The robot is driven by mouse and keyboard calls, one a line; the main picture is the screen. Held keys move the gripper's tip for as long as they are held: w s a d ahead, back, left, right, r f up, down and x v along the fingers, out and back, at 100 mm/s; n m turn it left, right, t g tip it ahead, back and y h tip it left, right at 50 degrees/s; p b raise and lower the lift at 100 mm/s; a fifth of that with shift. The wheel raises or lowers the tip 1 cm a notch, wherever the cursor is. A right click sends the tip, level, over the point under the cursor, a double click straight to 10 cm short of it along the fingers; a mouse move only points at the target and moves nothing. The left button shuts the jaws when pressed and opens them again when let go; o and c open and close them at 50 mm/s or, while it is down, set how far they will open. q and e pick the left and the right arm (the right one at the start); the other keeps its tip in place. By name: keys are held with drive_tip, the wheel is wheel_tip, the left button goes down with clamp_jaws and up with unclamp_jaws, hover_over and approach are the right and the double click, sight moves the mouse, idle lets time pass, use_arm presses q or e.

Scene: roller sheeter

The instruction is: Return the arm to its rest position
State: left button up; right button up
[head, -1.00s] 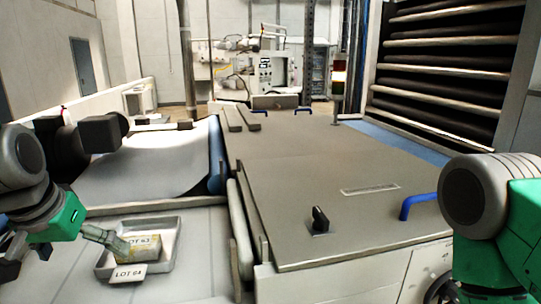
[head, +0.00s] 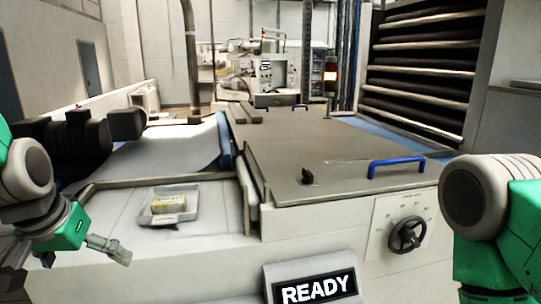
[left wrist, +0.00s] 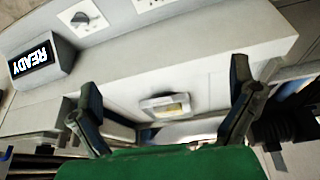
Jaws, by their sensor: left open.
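My left gripper (head: 108,249) hangs at the lower left in the head view, open and empty, apart from the tray and near the machine's front edge. In the left wrist view its two spread fingers (left wrist: 160,92) frame the bench, with nothing between them. My right arm shows at the right edge of the head view; its gripper is out of view. A shallow grey tray (head: 188,192) sits on the left bench with a yellowish block (head: 168,202) in it. The tray also shows in the left wrist view (left wrist: 148,104).
The sheeter's flat cover (head: 290,160) has a black knob (head: 307,177) and a blue handle (head: 396,166). Dark rollers (head: 420,85) stand behind right.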

use_arm(q)
drive_tip(key=s+f+m+g+b, duration=0.1)
drive_tip(key=s+f+b, duration=0.25)
drive_tip(key=f, duration=0.85)
drive_tip(key=s+f+g+b, duration=0.1)
drive_tip(key=s+f+b, duration=0.3)
drive_tip(key=f, duration=0.9)
drive_tip(key=s+f+m+g+b, duration=0.15)
drive_tip(key=s+f, duration=0.35)
drive_tip(key=f, duration=0.7)
drive_tip(key=s+d+f+b, duration=0.2)
drive_tip(key=s+f+b, duration=0.1)
drive_tip(key=s+f, duration=0.6)
drive_tip(key=shift+s+d, duration=0.25)
drive_tip(key=shift+d, duration=0.15)
use_arm(e)
wheel_tip(320, 180, down, 12)
drive_tip(key=shift+w+f, duration=0.2)
drive_tip(key=shift+w, duration=0.2)
use_arm(q)
drive_tip(key=shift+w+n, duration=0.1)
drive_tip(key=shift+n, duration=0.15)
